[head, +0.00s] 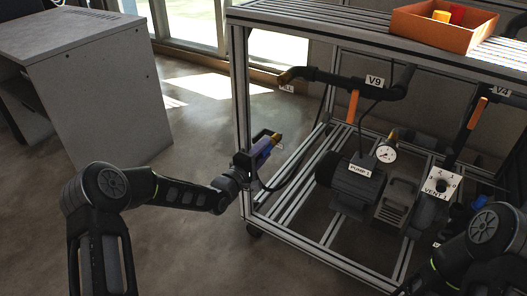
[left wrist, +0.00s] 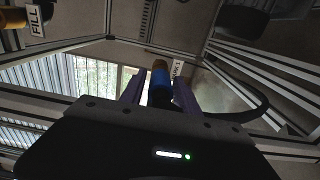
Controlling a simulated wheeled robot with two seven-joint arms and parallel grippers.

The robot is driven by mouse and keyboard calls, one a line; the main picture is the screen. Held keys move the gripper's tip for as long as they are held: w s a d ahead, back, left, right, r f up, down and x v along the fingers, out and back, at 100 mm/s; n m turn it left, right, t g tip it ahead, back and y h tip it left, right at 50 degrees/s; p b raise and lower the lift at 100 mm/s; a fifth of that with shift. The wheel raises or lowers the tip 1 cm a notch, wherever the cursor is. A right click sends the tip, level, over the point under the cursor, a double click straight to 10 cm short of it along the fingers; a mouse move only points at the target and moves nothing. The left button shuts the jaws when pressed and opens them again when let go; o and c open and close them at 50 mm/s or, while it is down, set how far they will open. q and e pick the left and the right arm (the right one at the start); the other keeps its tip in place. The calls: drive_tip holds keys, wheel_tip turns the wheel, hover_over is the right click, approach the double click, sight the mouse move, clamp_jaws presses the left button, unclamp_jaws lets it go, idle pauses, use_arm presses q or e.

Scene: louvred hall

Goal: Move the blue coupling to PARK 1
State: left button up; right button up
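The blue coupling (left wrist: 160,88) has a brass-coloured tip and stands between the two purple fingers of my left gripper in the left wrist view. My left gripper (head: 262,149) appears shut on it, beside the near left post of the frame in the head view. A dark bracket shows close behind the coupling there. A white label ending in "K 1" (left wrist: 178,68) is partly hidden behind the coupling in the left wrist view. I cannot tell whether the coupling touches the bracket. My right arm shows at the lower right; its fingers are not in view.
The brass FILL port (head: 286,76) sticks out above. Below are PUMP 1 (head: 358,182), a gauge (head: 386,154) and the VENT 1 plate (head: 441,184). A black hose curves from the coupling into the frame. An orange tray (head: 446,36) stands on top. Open floor lies left, before a grey cabinet (head: 100,95).

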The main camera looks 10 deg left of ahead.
use_arm(q)
drive_tip(key=shift+o, duration=1.4)
drive_tip(key=p+v, duration=0.1)
drive_tip(key=v, duration=0.6)
drive_tip(key=shift+p, duration=0.35)
drive_tip(key=p+v, duration=0.2)
drive_tip(key=v, duration=0.6)
